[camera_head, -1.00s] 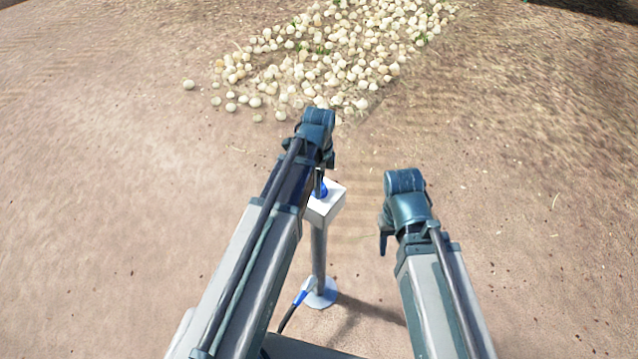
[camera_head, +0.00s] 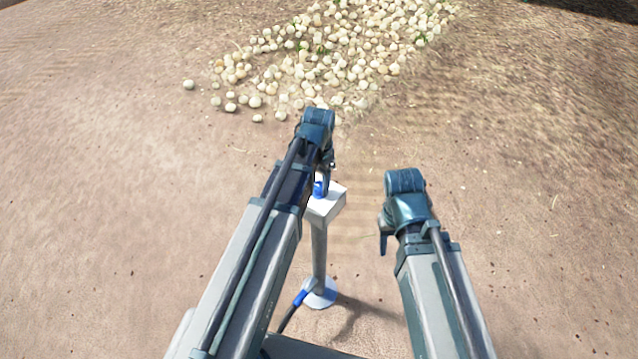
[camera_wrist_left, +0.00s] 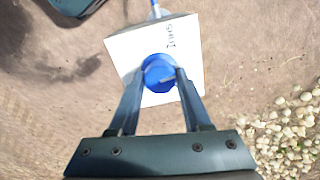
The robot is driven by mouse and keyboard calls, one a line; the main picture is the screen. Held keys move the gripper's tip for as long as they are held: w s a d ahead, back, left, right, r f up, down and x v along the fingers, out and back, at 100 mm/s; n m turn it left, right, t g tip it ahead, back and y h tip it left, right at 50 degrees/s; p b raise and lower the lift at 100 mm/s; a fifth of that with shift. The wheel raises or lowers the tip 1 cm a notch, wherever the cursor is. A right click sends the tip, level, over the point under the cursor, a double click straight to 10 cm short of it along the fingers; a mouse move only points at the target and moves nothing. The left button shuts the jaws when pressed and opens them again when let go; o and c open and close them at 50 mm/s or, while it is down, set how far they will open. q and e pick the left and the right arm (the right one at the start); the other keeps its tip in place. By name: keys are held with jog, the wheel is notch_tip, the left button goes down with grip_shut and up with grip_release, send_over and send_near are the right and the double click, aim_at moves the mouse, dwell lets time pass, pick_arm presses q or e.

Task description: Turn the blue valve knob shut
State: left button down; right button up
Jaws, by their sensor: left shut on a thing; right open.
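The blue valve knob (camera_head: 319,189) sits on top of a white box (camera_head: 327,204) on a grey post. In the left wrist view the round blue knob (camera_wrist_left: 158,72) lies between the two fingertips of my left gripper (camera_wrist_left: 160,76), which is shut on it. The white box (camera_wrist_left: 190,40) carries dark lettering beside the knob. In the head view my left gripper (camera_head: 324,180) reaches down to the knob from above, and the arm hides part of it. My right gripper (camera_head: 384,238) is open and empty, to the right of the box and apart from it.
The post (camera_head: 318,250) stands on a round white base (camera_head: 320,292) with a blue-ended hose (camera_head: 298,300) beside it. The bare soil to the left and right is clear.

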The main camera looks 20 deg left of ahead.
aim_at(319, 186)
pick_arm(q)
jog(key=n, duration=0.5)
jog(key=shift+n, duration=0.3)
jog(key=n, duration=0.4)
jog(key=shift+n, duration=0.7)
jog(key=shift+c, duration=1.8)
grip_release()
jog(key=shift+r, duration=0.15)
notch_tip(319, 186, up, 14)
jog(key=p, duration=1.4)
jog(key=shift+f, duration=0.2)
